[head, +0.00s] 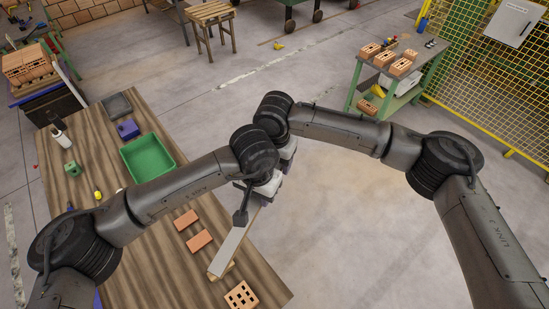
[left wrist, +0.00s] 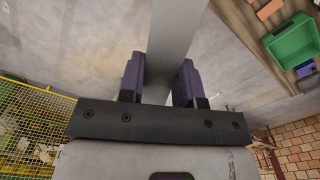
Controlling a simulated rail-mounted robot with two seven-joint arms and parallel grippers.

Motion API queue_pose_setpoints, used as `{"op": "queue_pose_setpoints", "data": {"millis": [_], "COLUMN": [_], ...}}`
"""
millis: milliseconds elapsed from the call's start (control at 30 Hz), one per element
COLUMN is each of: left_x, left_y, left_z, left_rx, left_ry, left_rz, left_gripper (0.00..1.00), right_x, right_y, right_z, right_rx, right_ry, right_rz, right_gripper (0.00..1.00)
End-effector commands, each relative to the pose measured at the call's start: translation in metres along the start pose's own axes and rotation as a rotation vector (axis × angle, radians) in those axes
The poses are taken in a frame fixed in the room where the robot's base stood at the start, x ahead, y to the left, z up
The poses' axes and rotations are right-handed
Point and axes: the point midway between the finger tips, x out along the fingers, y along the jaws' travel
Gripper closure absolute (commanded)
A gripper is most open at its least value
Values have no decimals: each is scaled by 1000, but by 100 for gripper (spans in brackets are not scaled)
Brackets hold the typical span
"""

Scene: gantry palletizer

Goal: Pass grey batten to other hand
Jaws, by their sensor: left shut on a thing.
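The grey batten (head: 230,248) is a long pale bar, held tilted over the right edge of the workbench. Its near end hangs over the bench near the bricks, and its far part is hidden behind my wrists. My left gripper (head: 241,213) is shut on the batten. In the left wrist view, the batten (left wrist: 175,40) runs between the purple fingers of my left gripper (left wrist: 160,80). My right arm reaches in from the right, and its wrist is close behind the left one. The right gripper's fingers are hidden, so I cannot tell whether they touch the batten.
The wooden workbench (head: 165,265) carries a green tray (head: 148,158), loose red bricks (head: 199,240) and a perforated brick (head: 241,295) at its near end. A green-framed cart (head: 412,88) with bricks stands at the upper right. The floor right of the bench is clear.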

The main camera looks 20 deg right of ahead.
Motion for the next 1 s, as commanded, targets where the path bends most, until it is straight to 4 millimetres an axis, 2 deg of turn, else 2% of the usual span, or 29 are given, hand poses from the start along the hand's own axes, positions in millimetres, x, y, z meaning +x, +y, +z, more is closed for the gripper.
{"op": "queue_pose_setpoints", "data": {"millis": [133,700,733,1000], "left_x": [0,0,-1,0], "left_y": [0,3,3,2], "left_z": [0,0,0,0], "left_rx": [0,7,8,4], "left_ry": [0,1,1,1], "left_rz": [0,3,4,3], "left_gripper": [95,94,66,40], "right_x": [0,-1,-1,-1], "right_y": [0,1,1,1], "right_z": [0,0,-1,-1], "right_rx": [0,-1,-1,-1], "right_ry": [0,0,0,0], "right_rz": [0,3,4,3], "right_gripper": [40,95,95,95]}}
